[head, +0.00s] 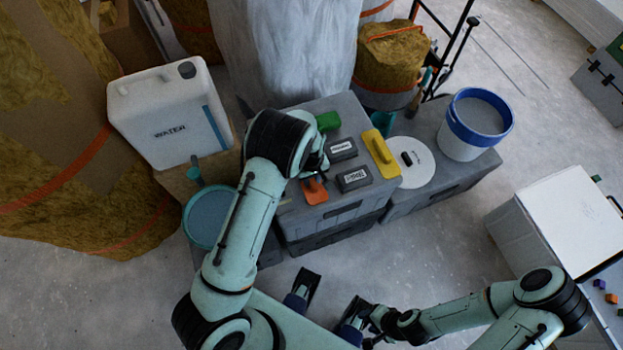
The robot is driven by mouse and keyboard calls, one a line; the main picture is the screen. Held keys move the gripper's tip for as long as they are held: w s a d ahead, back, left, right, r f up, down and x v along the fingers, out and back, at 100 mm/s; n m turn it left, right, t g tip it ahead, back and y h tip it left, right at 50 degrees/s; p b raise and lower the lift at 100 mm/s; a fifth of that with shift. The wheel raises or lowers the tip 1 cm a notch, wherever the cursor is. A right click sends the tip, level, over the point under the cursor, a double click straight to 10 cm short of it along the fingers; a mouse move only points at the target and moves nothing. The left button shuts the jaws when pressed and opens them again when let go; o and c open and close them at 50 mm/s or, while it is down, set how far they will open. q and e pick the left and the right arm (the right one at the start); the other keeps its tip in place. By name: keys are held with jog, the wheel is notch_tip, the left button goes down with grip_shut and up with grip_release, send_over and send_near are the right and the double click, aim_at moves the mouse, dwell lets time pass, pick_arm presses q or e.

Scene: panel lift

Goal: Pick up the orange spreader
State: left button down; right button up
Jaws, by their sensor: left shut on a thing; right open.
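The orange spreader (315,192) is at the front left of the grey crate top, low in the cluster of tools. My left gripper (313,178) reaches down over it from behind and is shut on it. The wrist hides part of the spreader and most of the fingers. I cannot tell whether the spreader is clear of the lid or still touching it. My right gripper (369,327) is open and empty, low over the floor in front of the crates.
On the grey crate (335,222) are a green block (328,121), two dark labelled blocks (354,178) and a yellow float (381,153). A white lid (412,163) and blue-rimmed bucket (475,124) stand right. A water canister (169,114) and teal bucket (209,216) stand left.

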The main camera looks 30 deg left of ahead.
pick_arm(q)
notch_tip(320, 180, up, 20)
jog(key=p, duration=0.3)
jog(key=shift+f, duration=0.1)
jog(key=c, duration=1.8)
grip_release()
jog(key=shift+o, duration=0.2)
